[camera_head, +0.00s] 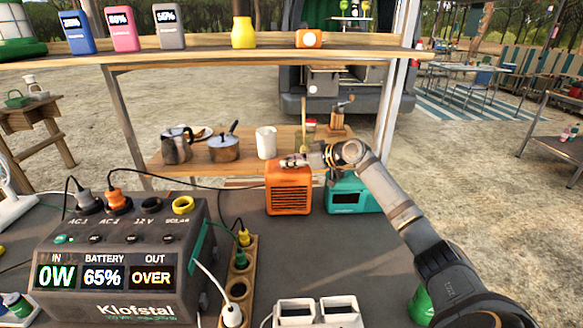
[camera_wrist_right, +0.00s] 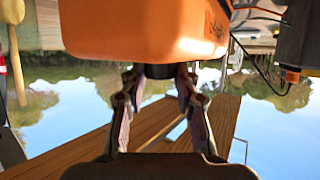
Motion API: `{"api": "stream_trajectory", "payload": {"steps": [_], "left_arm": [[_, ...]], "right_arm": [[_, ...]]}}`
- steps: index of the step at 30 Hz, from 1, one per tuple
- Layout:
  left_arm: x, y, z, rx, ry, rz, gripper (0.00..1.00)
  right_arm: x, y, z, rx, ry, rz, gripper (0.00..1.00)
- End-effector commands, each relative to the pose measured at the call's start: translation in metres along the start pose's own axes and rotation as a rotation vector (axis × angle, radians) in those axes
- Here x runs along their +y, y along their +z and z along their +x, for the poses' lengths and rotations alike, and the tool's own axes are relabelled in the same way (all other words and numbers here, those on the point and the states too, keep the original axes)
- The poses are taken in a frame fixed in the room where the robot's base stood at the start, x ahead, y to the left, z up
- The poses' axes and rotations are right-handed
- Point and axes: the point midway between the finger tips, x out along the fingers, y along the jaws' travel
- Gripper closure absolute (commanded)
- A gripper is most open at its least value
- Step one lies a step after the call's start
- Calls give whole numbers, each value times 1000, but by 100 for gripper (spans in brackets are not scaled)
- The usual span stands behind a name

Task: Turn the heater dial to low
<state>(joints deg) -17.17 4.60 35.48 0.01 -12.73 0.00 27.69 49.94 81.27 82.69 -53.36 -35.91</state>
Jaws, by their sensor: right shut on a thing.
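The orange heater (camera_head: 289,192) stands on the dark table in the middle of the head view, its slatted grille facing me. In the right wrist view the heater (camera_wrist_right: 150,28) fills the top of the picture, seen upside down. Its dark dial (camera_wrist_right: 157,71) shows between the fingers. My right gripper (camera_head: 296,161) is at the heater's top, reaching in from the right. In the wrist view its two fingers (camera_wrist_right: 157,78) are shut on the dial, one on each side. The dial's marking and setting cannot be read. My left gripper is not in view.
A grey power station (camera_head: 115,255) at the left reads 0W in, 65% battery and OVER out. A teal appliance (camera_head: 352,194) stands close right of the heater, under my arm. A socket strip (camera_head: 238,290) and white double box (camera_head: 318,312) are in front. A shelf (camera_head: 240,60) spans above.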

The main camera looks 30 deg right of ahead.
Motion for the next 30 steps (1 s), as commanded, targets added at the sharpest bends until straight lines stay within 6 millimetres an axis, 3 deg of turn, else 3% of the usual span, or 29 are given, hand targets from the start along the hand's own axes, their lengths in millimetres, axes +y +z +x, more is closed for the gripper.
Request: {"api": "stream_trajectory", "payload": {"steps": [3, 9, 30], "left_arm": [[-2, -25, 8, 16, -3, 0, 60], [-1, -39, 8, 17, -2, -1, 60], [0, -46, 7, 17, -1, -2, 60]], "right_arm": [[2, 2, 2, 3, -73, -28, 100], [3, 0, 1, 3, -183, -74, 100], [4, 1, 1, -4, -284, -118, 100]]}}
